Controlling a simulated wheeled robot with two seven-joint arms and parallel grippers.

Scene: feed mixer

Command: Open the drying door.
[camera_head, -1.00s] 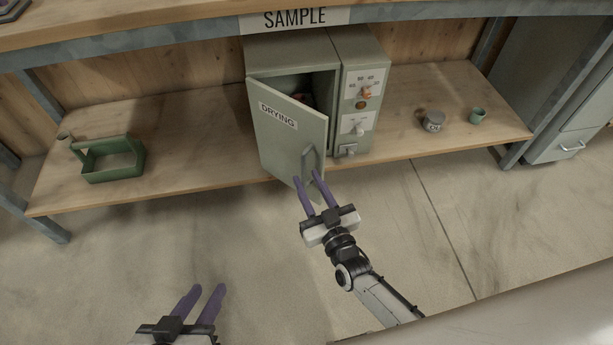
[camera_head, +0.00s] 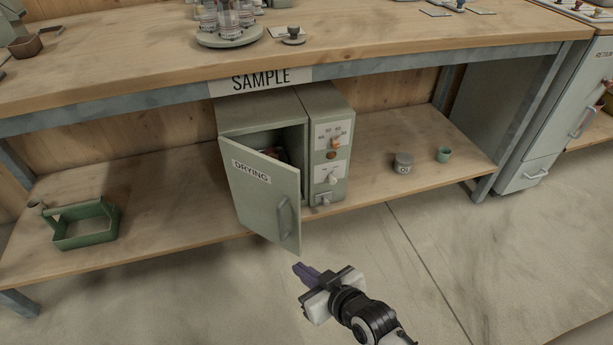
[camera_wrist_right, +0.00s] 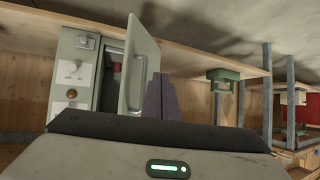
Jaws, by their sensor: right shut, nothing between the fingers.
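The drying door (camera_head: 262,195), pale green with a DRYING label and a grey bar handle (camera_head: 284,216), stands partly open on the front of the green cabinet (camera_head: 262,110). Part of the dark inside shows, with something reddish in it. In the right wrist view the door (camera_wrist_right: 142,55) also stands ajar, with its handle (camera_wrist_right: 140,85) in sight. My right gripper (camera_head: 304,271) is shut and empty, below and in front of the door, apart from the handle. Its purple fingers (camera_wrist_right: 162,97) are together in the wrist view. My left gripper is not in view.
The control panel (camera_head: 330,155) with knobs is right of the door. On the lower shelf (camera_head: 150,180) stand a green carrier (camera_head: 85,228) at left, a grey tin (camera_head: 403,163) and a green cup (camera_head: 443,155) at right. The floor in front is clear.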

